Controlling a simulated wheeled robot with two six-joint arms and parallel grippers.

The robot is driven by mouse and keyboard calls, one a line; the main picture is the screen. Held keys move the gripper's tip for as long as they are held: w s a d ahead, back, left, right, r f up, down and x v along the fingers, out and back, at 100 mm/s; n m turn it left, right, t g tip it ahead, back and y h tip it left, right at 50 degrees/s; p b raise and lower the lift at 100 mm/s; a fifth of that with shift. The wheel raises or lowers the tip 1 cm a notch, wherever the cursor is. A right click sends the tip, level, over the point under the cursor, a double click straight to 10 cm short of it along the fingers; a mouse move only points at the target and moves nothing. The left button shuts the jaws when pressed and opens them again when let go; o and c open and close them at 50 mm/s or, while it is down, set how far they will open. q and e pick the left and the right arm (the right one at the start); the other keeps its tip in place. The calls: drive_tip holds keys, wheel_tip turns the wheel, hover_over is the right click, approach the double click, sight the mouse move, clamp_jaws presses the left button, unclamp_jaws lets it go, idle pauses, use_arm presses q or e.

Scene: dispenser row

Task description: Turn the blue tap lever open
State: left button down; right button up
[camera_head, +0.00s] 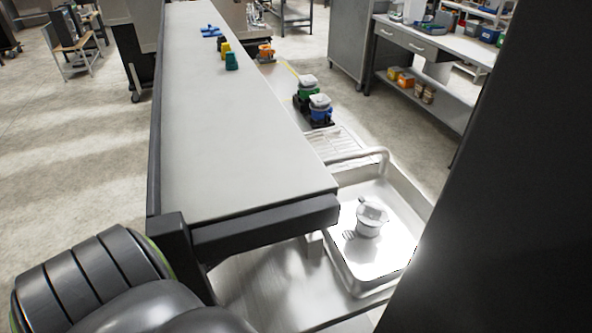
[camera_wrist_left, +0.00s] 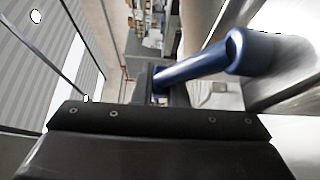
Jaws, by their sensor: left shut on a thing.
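In the left wrist view, a blue lever (camera_wrist_left: 200,64) runs from the middle up to the right, ending in a thick round blue end (camera_wrist_left: 262,53). My left gripper (camera_wrist_left: 170,92) is shut on the lever near its left end; the fingertips are partly hidden by the dark gripper body. In the head view, my left arm fills the lower left, and its gripper does not show. I cannot tell how far the lever is turned. My right gripper shows in neither view.
In the head view, a long grey counter (camera_head: 230,130) runs away from me. To its right, a metal basin (camera_head: 410,205) holds a pale lidded pot (camera_head: 370,218). Beyond it stand a blue jar-like unit (camera_head: 320,110) and a green one (camera_head: 307,90). Small coloured pieces lie at the counter's far end.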

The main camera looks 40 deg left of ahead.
use_arm(q)
drive_tip(key=c, duration=1.4)
unclamp_jaws()
drive_tip(key=shift+c, duration=0.2)
drive_tip(key=s+b, duration=0.6)
drive_tip(key=s, duration=1.1)
drive_tip(key=shift+s+d, duration=0.2)
drive_tip(key=shift+d, duration=0.25)
